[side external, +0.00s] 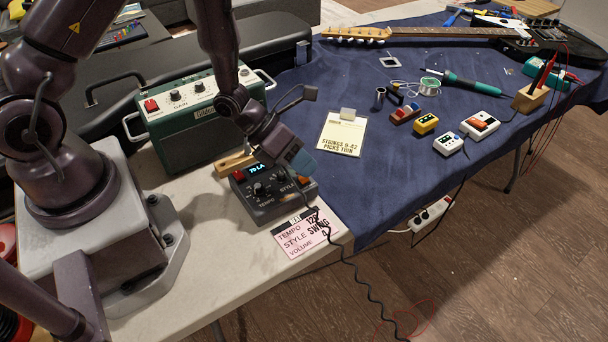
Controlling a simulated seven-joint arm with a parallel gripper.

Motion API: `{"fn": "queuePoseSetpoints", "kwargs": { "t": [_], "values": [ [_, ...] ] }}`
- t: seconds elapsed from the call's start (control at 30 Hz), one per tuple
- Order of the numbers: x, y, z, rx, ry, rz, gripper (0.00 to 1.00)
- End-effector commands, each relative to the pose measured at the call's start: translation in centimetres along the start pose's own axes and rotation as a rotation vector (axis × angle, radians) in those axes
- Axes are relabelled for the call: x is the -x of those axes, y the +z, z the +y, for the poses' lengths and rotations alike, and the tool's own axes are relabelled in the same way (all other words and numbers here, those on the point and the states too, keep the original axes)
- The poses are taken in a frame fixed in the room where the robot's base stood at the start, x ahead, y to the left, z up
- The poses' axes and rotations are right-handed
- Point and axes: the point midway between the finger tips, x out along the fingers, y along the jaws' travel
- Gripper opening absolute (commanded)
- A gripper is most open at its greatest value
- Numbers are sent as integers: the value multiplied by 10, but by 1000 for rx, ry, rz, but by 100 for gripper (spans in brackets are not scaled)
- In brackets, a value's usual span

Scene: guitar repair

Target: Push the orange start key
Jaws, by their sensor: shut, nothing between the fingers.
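The dark grey rhythm box (262,209) sits near the front edge of the table, with a lit display (258,170) and knobs marked tempo and style. A small orange-red patch (303,181) shows at its right side, and it looks like the start key. My gripper (303,164) reaches down from the upper left over the right part of the box. Its fingers are shut and empty, and the tip is close above the orange patch. I cannot tell whether they touch. The gripper hides the box's back right part.
A green amplifier (195,118) stands behind the box. Several pedals, a soldering iron and a guitar (440,34) lie farther right. A black cable hangs over the front edge.

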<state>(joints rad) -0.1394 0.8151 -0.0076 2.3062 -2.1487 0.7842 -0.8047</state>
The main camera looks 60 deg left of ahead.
Motion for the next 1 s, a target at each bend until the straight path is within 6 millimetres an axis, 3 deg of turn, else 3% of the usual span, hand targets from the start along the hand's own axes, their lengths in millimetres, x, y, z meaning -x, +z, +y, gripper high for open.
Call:
{"fn": "queuePoseSetpoints", "kwargs": {
  "t": [0.53,1.0],
  "values": [
    [-3,-2,2,0,0,-1,0],
    [6,4,-5,1,0,0,0]
  ]
}}
